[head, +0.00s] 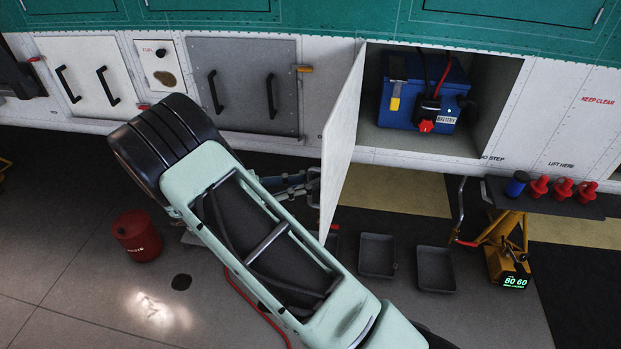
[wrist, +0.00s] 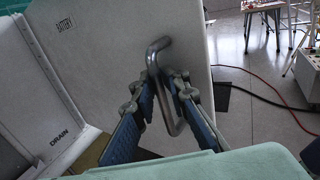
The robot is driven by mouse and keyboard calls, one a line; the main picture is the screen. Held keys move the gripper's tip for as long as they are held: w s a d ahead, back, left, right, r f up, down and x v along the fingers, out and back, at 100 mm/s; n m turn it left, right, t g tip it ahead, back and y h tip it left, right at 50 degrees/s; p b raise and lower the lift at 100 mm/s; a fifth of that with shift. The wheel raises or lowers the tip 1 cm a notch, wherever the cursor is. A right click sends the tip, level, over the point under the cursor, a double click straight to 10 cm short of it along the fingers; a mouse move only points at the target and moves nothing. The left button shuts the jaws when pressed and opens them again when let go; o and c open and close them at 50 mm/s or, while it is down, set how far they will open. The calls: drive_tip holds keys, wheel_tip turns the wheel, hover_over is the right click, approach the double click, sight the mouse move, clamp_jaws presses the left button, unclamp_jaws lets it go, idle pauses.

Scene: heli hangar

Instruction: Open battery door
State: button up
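The battery door (head: 341,143) is a white panel, swung well out from its bay at its left edge.
Several red and blue caps (head: 563,188) sit on a dark shelf right of the bay. A yellow jack (head: 504,245) stands below it.

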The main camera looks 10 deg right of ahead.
drive_tip(key=shift+r, duration=0.15)
drive_tip(key=a, duration=1.2)
drive_tip(key=shift+s, duration=0.45)
